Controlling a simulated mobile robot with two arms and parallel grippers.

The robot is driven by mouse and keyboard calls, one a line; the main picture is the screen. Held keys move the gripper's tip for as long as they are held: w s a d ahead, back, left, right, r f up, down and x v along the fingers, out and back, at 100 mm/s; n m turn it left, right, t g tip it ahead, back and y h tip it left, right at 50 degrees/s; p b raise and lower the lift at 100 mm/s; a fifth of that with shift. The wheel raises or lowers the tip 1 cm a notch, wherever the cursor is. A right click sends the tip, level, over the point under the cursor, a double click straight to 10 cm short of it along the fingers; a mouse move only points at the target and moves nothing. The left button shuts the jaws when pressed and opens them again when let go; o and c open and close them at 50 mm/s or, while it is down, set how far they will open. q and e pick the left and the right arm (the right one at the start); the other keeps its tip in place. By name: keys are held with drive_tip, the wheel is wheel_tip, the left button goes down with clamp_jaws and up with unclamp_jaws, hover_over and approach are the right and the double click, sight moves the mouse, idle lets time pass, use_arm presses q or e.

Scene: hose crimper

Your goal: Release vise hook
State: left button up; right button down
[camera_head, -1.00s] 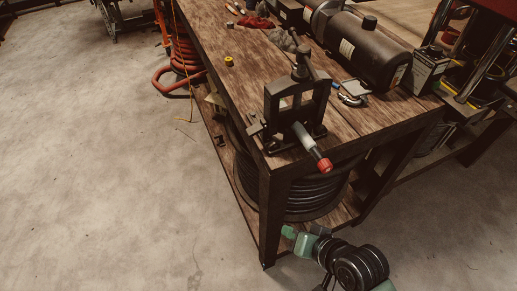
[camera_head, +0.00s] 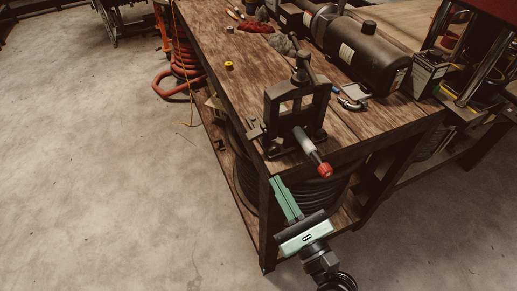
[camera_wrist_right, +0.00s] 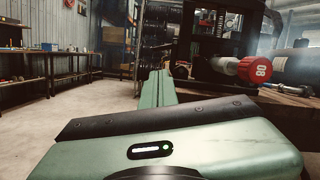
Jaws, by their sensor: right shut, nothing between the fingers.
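A dark metal vise (camera_head: 296,112) stands upright on the near corner of the wooden workbench. A grey hose end with a red cap (camera_head: 324,170) sticks out of its front toward me; in the right wrist view the red cap (camera_wrist_right: 255,69) carries a white number. I cannot make out the vise hook for certain. My right gripper (camera_head: 278,182) is green, shut and empty. Its fingers point up toward the bench corner, below and left of the red cap, apart from the vise. In the right wrist view its fingers (camera_wrist_right: 157,78) show left of the cap. My left gripper is not in view.
The workbench (camera_head: 248,88) carries a black cylindrical tank (camera_head: 369,52), a yellow tape roll (camera_head: 229,65) and a red cloth (camera_head: 255,25). A coiled black hose (camera_head: 310,192) lies on the shelf below. The floor to the left is open.

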sight(256, 136)
drive_tip(key=p+x, duration=0.3)
drive_tip(key=x, duration=0.6)
drive_tip(key=shift+w+r, duration=0.1)
drive_tip(key=shift+w+a+p, duration=0.25)
drive_tip(key=shift+w+p, duration=0.1)
drive_tip(key=shift+w, duration=0.05)
